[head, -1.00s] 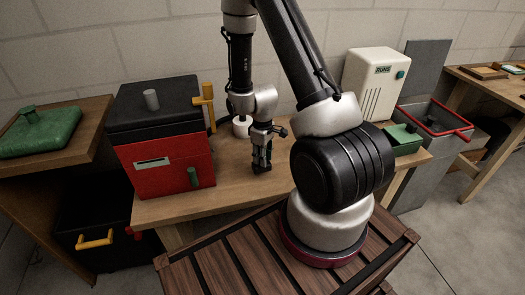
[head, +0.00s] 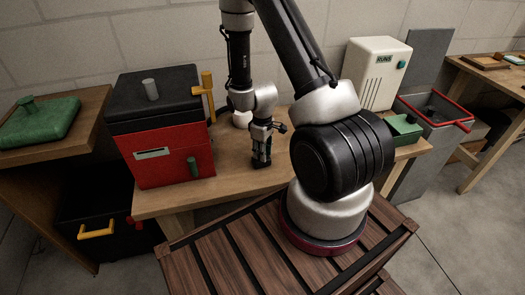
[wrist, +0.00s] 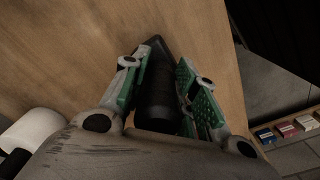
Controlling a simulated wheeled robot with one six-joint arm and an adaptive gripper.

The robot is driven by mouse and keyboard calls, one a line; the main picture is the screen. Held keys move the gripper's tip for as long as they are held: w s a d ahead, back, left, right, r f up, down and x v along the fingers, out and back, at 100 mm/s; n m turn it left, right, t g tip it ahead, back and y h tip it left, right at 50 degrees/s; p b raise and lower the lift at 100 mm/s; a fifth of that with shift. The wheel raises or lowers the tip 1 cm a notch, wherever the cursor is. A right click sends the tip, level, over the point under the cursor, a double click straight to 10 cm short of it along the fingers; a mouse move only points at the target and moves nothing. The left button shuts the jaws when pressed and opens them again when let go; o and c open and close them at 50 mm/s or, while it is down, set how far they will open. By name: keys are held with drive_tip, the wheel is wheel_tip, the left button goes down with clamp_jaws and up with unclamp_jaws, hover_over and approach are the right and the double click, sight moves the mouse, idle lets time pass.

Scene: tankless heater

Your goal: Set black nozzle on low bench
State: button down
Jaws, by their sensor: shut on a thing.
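My gripper (head: 262,160) is shut on the black nozzle and hangs low over the wooden bench, pointing down. In the wrist view the dark, tapered nozzle (wrist: 156,95) lies between the green-padded fingers of my gripper (wrist: 165,85). In the head view the nozzle is hard to tell from the dark fingers. The wooden bench (head: 225,180) has bare top around my gripper. I cannot tell whether the nozzle touches the bench top.
A red box with a black lid (head: 165,130) stands left of my gripper. A white heater (head: 378,75) and a green box (head: 403,130) stand toward the right. A side bench (head: 85,135) carries a green lidded object (head: 40,122). A grey bin with red rim (head: 440,118) is farther right.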

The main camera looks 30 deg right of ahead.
drive_tip(key=shift+f, duration=0.3)
drive_tip(key=c, duration=1)
unclamp_jaws()
drive_tip(key=shift+c, duration=0.2)
drive_tip(key=shift+r, duration=0.1)
wheel_tip(320, 180, up, 12)
drive_tip(key=shift+f, duration=0.1)
